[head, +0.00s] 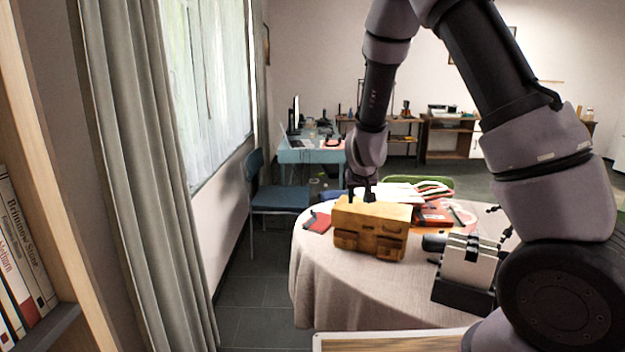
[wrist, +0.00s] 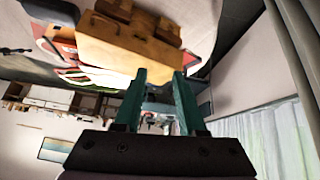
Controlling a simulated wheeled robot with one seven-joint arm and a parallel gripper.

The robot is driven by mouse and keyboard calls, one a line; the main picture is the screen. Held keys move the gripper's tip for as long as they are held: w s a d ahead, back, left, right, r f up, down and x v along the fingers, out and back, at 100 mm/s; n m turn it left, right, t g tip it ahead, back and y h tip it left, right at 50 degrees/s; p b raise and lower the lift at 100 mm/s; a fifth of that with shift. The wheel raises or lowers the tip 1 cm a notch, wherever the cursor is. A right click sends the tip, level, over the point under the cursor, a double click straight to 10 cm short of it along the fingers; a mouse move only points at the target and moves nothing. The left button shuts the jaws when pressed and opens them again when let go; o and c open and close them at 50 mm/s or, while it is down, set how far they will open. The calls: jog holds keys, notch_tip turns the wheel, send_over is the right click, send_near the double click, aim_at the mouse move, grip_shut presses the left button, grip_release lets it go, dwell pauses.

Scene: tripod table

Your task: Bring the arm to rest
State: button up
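My arm reaches over the round table (head: 325,275), which has a pale cloth. My gripper (head: 362,194) is at the far top edge of a wooden box-like object (head: 385,215) with carved front blocks. In the wrist view, the two green fingers of my gripper (wrist: 160,72) stand apart with nothing between them. The wooden object also shows just beyond the fingertips there (wrist: 125,45). I cannot tell whether the fingers touch it.
A black and white device (head: 466,265) stands right of the wooden object. Red items and papers (head: 435,212) lie behind it. A blue chair (head: 278,195) stands back left. A curtain (head: 135,150) and bookshelf (head: 45,290) are at left. Floor (head: 245,300) shows between curtain and table.

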jog(key=s+d+r+m+y, duration=0.1)
jog(key=s+d+r, duration=0.1)
jog(key=s+r, duration=0.35)
jog(key=s+d+r+m+y, duration=0.1)
jog(key=s+r+y, duration=0.1)
jog(key=r, duration=0.6)
jog(key=s+d+r+y, duration=0.1)
jog(key=s+d+r, duration=0.1)
jog(key=s+r, duration=0.35)
jog(key=s+d+r+m, duration=0.1)
jog(key=s+d+r, duration=0.1)
jog(key=s, duration=0.3)
jog(key=s+d+r+h, duration=0.1)
jog(key=s+d+r, duration=0.1)
jog(key=s+r, duration=0.2)
jog(key=s+d+r+m, duration=0.1)
jog(key=s+d+r, duration=0.1)
jog(key=s, duration=0.5)
jog(key=shift+s+d+r+m, duration=0.2)
jog(key=shift+r+m, duration=0.1)
jog(key=shift+r, duration=0.2)
jog(key=shift+w, duration=0.1)
